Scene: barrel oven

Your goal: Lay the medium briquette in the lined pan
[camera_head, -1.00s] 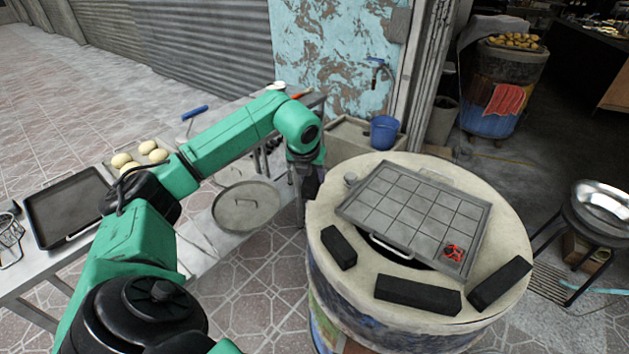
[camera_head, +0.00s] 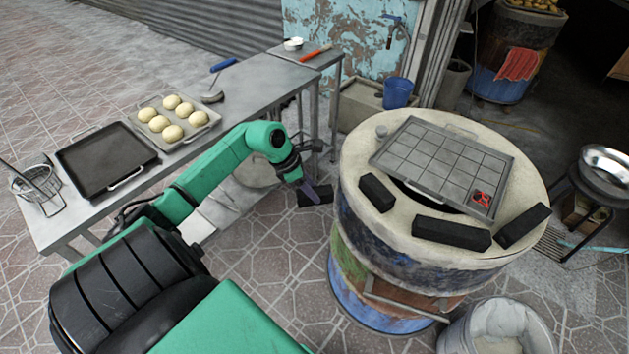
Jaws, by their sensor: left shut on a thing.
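My left gripper (camera_head: 308,188) is beside the barrel oven's left side, above the floor. It is shut on a dark block that looks like a briquette (camera_head: 318,197), partly hidden by the fingers. Three black briquettes lie on the pale oven top: a short one (camera_head: 377,192) at the left, a long one (camera_head: 451,233) at the front, and another (camera_head: 523,226) at the right. I cannot tell for sure which is the medium one. A grey pail-like pan with a pale inside (camera_head: 500,321) stands on the floor at bottom right, cut off by the frame. My right gripper is out of view.
A gridded metal plate (camera_head: 440,160) with a red item lies on the barrel oven (camera_head: 350,160). The metal table (camera_head: 230,118) at left holds a black tray (camera_head: 105,158), a dough tray (camera_head: 172,120) and a wire basket (camera_head: 36,183). A steel bowl (camera_head: 606,165) stands at right.

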